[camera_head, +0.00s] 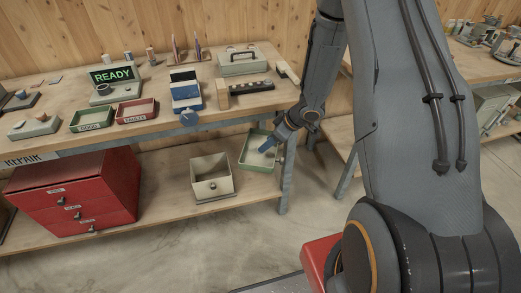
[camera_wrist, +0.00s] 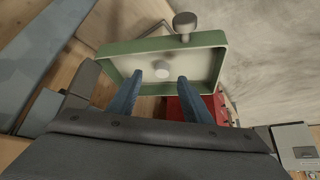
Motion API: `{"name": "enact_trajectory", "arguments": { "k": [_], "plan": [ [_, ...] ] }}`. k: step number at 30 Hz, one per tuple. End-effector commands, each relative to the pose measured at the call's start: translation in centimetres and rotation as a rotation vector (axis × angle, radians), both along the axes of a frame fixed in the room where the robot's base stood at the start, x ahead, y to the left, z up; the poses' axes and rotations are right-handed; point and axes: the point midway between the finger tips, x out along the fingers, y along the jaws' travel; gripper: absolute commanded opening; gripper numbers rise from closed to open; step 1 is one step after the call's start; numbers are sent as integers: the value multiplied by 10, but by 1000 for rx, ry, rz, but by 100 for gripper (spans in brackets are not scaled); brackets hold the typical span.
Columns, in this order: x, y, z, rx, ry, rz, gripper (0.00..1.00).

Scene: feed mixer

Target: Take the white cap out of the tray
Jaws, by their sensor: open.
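The green-rimmed tray (camera_head: 246,157) sits on the lower shelf, right of a beige open box. In the wrist view the tray (camera_wrist: 215,39) fills the upper middle, with a pale inside. The white cap (camera_wrist: 162,69) is a small round piece lying on the tray floor. My gripper (camera_wrist: 160,77) is open, its two blue fingers on either side of the cap's line of sight. I cannot tell how far above the cap the tips are. In the head view my gripper (camera_head: 266,148) reaches over the tray, and its fingers partly hide the inside.
A grey round knob (camera_wrist: 185,22) shows at the tray's rim in the wrist view. The beige box (camera_head: 212,190) stands left of the tray. The workbench top (camera_head: 150,92) overhangs behind, and a table leg (camera_head: 287,175) stands close on the right.

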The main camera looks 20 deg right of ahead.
Motion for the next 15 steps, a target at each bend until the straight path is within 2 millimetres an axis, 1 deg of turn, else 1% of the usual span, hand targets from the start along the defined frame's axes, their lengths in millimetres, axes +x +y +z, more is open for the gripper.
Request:
{"name": "enact_trajectory", "arguments": {
  "k": [3, 7, 10, 15],
  "plan": [
    [2, 11, -14, 0, 3, 2, 45],
    [8, 15, -26, 0, 1, 1, 45],
    [11, 17, -30, 0, 0, 1, 45],
    [11, 17, -30, 0, 0, 1, 45]
  ]
}}
